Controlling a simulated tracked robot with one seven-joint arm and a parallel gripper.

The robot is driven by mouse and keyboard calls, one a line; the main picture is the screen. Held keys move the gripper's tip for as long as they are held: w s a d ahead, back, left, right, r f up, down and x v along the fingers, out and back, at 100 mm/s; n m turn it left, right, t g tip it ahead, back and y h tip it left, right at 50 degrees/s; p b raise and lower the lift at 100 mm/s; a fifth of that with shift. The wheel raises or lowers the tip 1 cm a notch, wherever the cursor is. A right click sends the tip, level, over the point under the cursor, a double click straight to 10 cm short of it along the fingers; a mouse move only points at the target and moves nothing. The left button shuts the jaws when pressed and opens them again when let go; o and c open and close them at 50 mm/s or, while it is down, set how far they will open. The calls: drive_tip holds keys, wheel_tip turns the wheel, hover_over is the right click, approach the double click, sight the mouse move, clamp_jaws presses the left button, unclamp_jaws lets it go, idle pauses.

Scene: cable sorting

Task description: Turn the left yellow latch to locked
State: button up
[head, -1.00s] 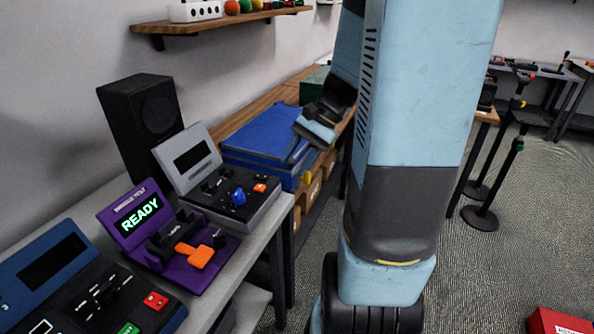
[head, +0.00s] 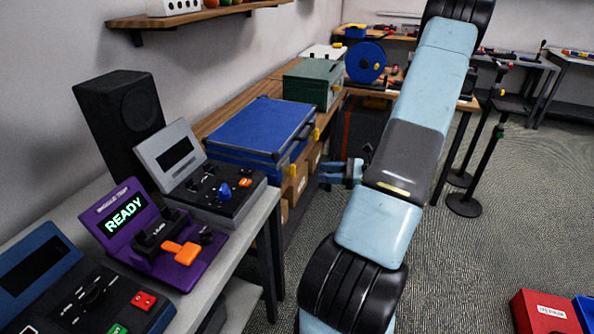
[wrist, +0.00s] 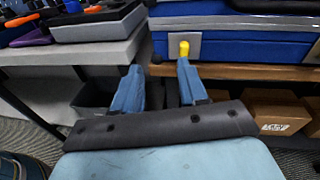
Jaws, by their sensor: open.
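The blue case (head: 255,130) lies on the wooden shelf beside the wall. Its left yellow latch (head: 293,170) is small on the front face in the head view. In the wrist view the yellow latch (wrist: 184,48) stands upright on a silver plate near the case's left end. My gripper (wrist: 158,68) is open and empty, with its two blue fingers pointing toward the case. The right fingertip appears just below the latch, and I cannot tell the gap. In the head view my gripper (head: 323,177) is in front of the case, low and apart from it.
A second yellow latch (head: 316,133) is farther along the case. A grey table (head: 235,235) with a purple READY console (head: 150,235) and a grey console (head: 215,175) stands to the left. Cardboard boxes (head: 296,185) sit under the shelf.

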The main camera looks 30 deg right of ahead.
sight(293, 171)
drive_tip(key=d+f+m+t+h, duration=0.1)
drive_tip(key=d+f+m+t, duration=0.2)
drive_tip(key=x, duration=1.3)
drive_tip(key=shift+f, duration=0.35)
drive_tip(key=shift+s, duration=0.1)
clamp_jaws()
